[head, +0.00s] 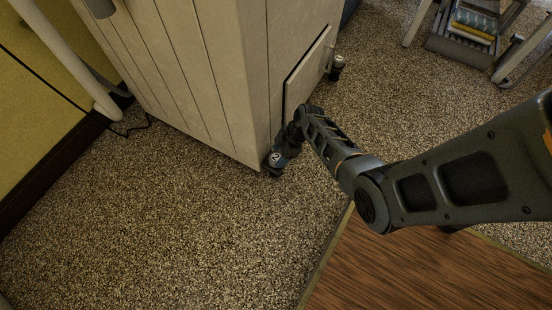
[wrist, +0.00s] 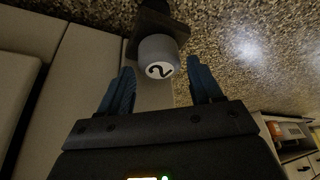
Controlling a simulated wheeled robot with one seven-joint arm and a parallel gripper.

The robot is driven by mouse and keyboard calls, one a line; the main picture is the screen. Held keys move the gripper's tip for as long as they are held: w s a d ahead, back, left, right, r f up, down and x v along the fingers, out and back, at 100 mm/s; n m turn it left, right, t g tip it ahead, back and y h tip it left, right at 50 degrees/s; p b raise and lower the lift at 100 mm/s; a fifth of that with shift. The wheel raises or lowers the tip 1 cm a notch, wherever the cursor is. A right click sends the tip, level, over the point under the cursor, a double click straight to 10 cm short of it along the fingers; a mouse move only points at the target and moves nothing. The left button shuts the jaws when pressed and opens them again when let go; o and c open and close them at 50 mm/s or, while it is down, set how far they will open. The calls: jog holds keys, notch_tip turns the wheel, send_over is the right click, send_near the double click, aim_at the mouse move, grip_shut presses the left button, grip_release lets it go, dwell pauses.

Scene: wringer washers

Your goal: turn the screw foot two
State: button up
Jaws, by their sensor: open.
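Screw foot two is a grey round knob with a white face marked "2" (wrist: 159,58), in the wrist view under a dark bracket. In the head view it shows at the washer's near bottom corner (head: 275,158), close to the floor. My gripper (wrist: 161,66) is open, with one blue finger on each side of the foot's end and a visible gap on both sides. The foot appears at or just between the fingertips; exact depth is hard to tell. In the head view my gripper (head: 289,142) is right beside the foot and its fingers are hard to make out.
The pale panelled washer cabinet (head: 195,75) stands close beside my gripper. Another dark foot (head: 337,66) is at its farther corner. A yellow cabinet (head: 35,120) is at left. Speckled floor (head: 150,220) is clear in front; a wooden-patterned area (head: 390,265) lies at lower right.

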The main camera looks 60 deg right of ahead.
jog(key=shift+b+x, duration=0.4)
jog(key=shift+x, duration=0.8)
jog(key=c, duration=0.7)
jog(key=shift+m+h, duration=0.3)
jog(key=shift+m, duration=0.6)
jog(key=shift+c, duration=0.2)
jog(key=o, duration=0.7)
jog(key=shift+t, duration=0.3)
jog(key=shift+o, duration=0.2)
